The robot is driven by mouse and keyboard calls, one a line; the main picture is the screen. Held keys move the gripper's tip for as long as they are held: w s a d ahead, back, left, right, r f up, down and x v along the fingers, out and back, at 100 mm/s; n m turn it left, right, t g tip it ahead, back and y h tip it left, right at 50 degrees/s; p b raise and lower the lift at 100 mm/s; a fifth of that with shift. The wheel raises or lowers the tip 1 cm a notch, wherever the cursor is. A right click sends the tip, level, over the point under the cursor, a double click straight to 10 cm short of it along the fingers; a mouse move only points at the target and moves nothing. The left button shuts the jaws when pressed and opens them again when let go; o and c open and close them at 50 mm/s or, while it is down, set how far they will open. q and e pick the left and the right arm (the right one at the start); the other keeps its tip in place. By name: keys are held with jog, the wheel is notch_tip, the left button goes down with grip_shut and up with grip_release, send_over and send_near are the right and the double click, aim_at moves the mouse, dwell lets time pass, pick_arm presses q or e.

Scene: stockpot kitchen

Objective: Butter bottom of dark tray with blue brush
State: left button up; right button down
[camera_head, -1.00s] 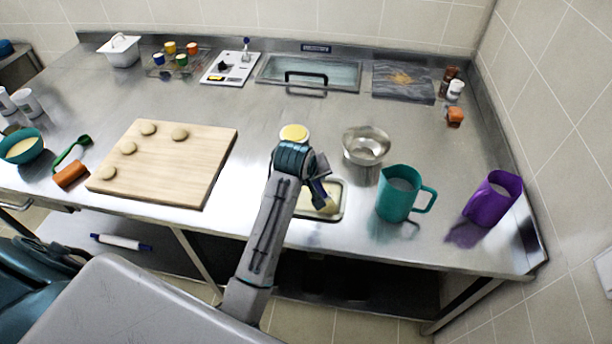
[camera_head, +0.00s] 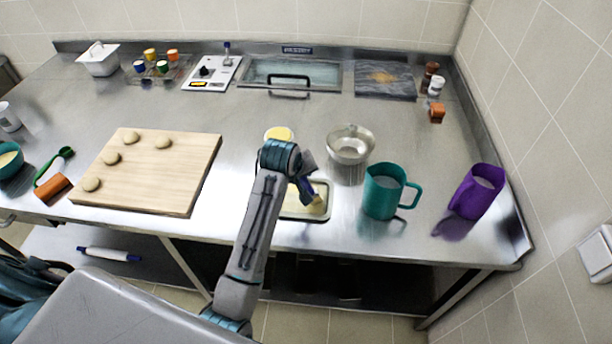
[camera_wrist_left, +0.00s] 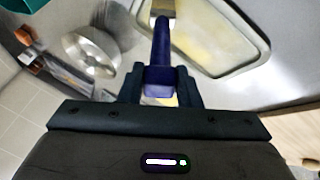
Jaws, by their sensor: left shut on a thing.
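My left gripper (camera_head: 307,182) is over the tray. It is shut on the blue brush (camera_wrist_left: 162,50), whose handle points away from the jaws in the wrist view. A pale metal band shows at the brush's far end, and the bristles are not clear. The shallow tray (camera_head: 300,219) has a dark rim and lies near the counter's front edge. In the wrist view the tray (camera_wrist_left: 243,68) has yellowish patches on its bottom. I cannot tell whether the brush touches it. A small container of yellow butter (camera_head: 279,133) stands behind my arm. My right gripper is not in view.
A steel bowl (camera_head: 350,148) and a teal pitcher (camera_head: 381,195) stand right of the tray, a purple pitcher (camera_head: 477,190) further right. A wooden board (camera_head: 150,175) with several dough balls lies to the left. Bare counter lies behind the butter.

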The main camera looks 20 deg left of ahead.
pick_arm(q)
jog(key=shift+s+a, duration=1.1)
jog(key=shift+a, duration=3.55)
jog(key=shift+s+a, duration=1.05)
jog(key=shift+a, duration=3.55)
jog(key=shift+w+d+f, duration=0.1)
jog(key=shift+w+d, duration=0.85)
jog(key=shift+d, duration=1.95)
jog(key=shift+w+d, duration=0.95)
jog(key=shift+d, duration=1.9)
jog(key=shift+w+d+f, duration=0.1)
jog(key=shift+w+d, duration=0.85)
jog(key=shift+d, duration=1.95)
